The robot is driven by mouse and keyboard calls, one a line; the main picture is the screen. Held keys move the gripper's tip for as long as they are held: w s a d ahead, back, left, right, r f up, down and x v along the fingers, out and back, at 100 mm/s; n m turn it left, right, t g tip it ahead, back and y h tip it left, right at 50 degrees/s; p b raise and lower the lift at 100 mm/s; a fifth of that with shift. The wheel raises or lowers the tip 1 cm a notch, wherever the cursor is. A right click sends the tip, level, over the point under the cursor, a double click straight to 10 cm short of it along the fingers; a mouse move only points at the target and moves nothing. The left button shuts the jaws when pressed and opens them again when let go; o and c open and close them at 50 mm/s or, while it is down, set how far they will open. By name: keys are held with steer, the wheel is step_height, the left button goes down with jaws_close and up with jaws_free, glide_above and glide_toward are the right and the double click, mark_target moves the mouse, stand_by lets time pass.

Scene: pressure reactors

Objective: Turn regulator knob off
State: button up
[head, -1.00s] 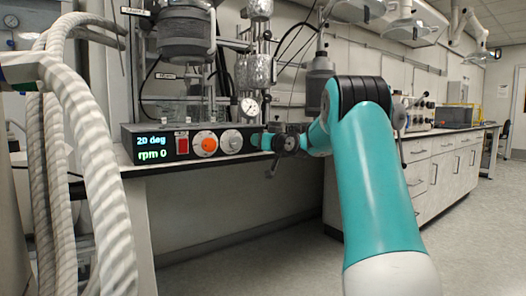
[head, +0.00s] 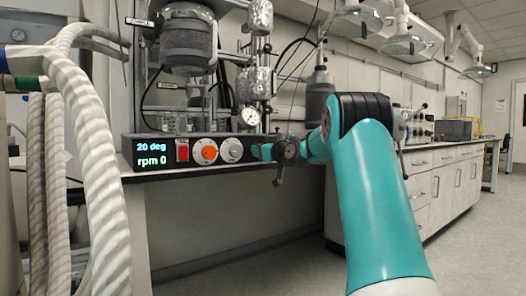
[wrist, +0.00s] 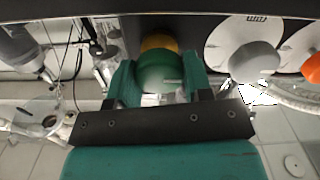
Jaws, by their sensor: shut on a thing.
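A knob with a green cap and a yellow base (wrist: 158,70) sits on the dark control panel in the wrist view. My gripper (wrist: 154,78) is shut on this knob, one teal finger on each side of it. In the head view, my gripper (head: 258,152) is at the right end of the black control box (head: 215,139), and its wrist hides the knob there. The box display (head: 151,154) reads "20 deg" and "rpm 0". I cannot tell the knob's exact turn position.
A grey knob (head: 231,150), an orange knob (head: 205,151) and a red switch (head: 183,151) are left of my gripper. A reactor vessel (head: 187,45) and a pressure gauge (head: 250,117) stand behind the box. Thick pale hoses (head: 95,150) hang at the left.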

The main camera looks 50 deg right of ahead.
steer(key=o, duration=0.9)
steer(key=shift+f, duration=0.1)
steer(key=shift+s, duration=0.1)
steer(key=p+v, duration=0.1)
steer(key=v, duration=1.6)
steer(key=shift+a, duration=0.15)
